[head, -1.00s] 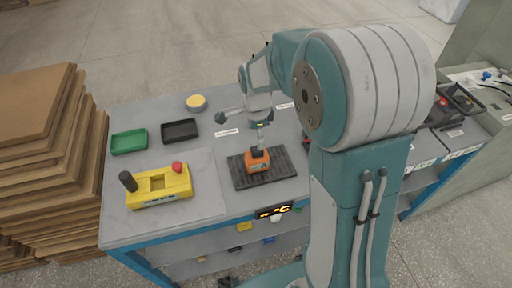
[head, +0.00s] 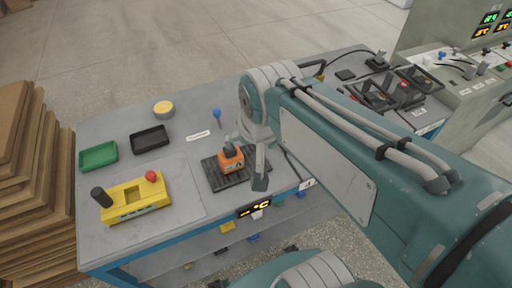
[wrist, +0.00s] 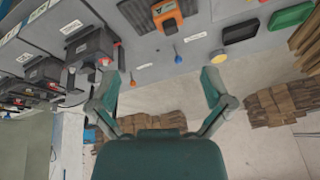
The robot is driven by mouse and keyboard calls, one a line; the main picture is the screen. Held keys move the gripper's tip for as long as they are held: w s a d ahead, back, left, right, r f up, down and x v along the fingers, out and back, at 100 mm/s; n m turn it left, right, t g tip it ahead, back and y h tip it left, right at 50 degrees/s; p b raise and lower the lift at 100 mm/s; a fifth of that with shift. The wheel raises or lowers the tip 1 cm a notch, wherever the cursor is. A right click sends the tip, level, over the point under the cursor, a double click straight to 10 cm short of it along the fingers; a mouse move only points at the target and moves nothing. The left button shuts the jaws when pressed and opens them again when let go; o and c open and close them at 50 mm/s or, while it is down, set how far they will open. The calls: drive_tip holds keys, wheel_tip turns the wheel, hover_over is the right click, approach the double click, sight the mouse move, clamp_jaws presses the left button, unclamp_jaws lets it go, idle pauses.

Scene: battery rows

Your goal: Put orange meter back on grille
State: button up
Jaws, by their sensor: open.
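The orange meter (head: 230,161) stands on the black ribbed grille (head: 213,177) near the front edge of the table in the head view. In the wrist view the orange meter (wrist: 168,17) and the grille (wrist: 135,14) show at the top edge, partly cut off. My gripper (wrist: 158,88) is open and empty in the wrist view, with its fingers spread wide apart and the meter beyond them. In the head view my gripper (head: 262,172) hangs beside the meter on its right, and its fingers are partly hidden by my arm.
A yellow block with a red knob (head: 136,197) stands at the left. Behind it are a green tray (head: 98,155), a black tray (head: 150,139) and a yellow round pad (head: 164,109). A blue-headed tool (head: 216,114) stands behind the grille. Battery units (head: 385,92) fill the right.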

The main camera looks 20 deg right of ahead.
drive_tip(key=s+n, duration=0.2)
drive_tip(key=s+n+t, duration=0.1)
drive_tip(key=s+n, duration=0.1)
drive_tip(key=shift+s+r, duration=0.2)
drive_tip(key=shift+s, duration=0.1)
idle(1.0)
